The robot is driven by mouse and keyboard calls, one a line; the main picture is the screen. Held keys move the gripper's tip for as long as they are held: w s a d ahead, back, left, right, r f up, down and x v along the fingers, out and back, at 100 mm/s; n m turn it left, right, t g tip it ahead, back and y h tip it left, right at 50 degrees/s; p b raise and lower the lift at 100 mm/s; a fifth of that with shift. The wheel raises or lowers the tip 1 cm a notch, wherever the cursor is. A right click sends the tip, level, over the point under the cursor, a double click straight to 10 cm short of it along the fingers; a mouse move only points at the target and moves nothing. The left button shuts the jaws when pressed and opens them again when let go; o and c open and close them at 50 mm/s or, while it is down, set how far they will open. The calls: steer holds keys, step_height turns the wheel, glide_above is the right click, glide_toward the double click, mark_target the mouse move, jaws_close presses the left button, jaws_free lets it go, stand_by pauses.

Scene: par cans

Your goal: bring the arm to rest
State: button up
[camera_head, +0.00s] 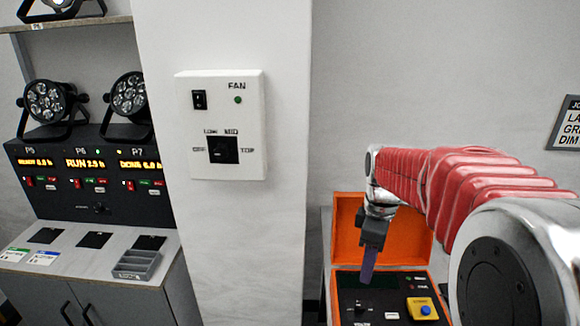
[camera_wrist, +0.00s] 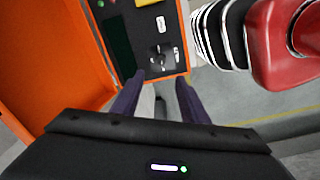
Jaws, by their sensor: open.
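My gripper (camera_head: 368,264) hangs pointing down at the end of my red-sleeved arm, in front of the open orange case in the head view. In the wrist view my gripper (camera_wrist: 160,92) shows two dark purple fingers standing apart, with nothing held between them. The orange case (camera_head: 348,232) has its lid up and a black panel inside. The same orange case (camera_wrist: 45,60) fills the left of the wrist view. Whether the fingertips touch the panel cannot be told.
The case's panel has a yellow block with a blue button (camera_head: 422,308) and a dark knob (camera_wrist: 160,52). A white fan control box (camera_head: 222,125) is on the pillar. At left, par cans (camera_head: 46,102) stand above a black display unit (camera_head: 85,180); a grey tray (camera_head: 137,265) sits on the counter.

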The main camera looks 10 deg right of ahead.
steer(key=s+a+r+m+t, duration=0.2)
steer(key=s+a+m, duration=0.3)
steer(key=s, duration=0.3)
steer(key=s+a+r+m+t, duration=0.2)
steer(key=s+a+m, duration=0.3)
steer(key=s, duration=0.3)
steer(key=shift+s+a+r+m+t, duration=0.2)
steer(key=shift+a+m+t, duration=0.1)
steer(key=shift+m+t, duration=0.4)
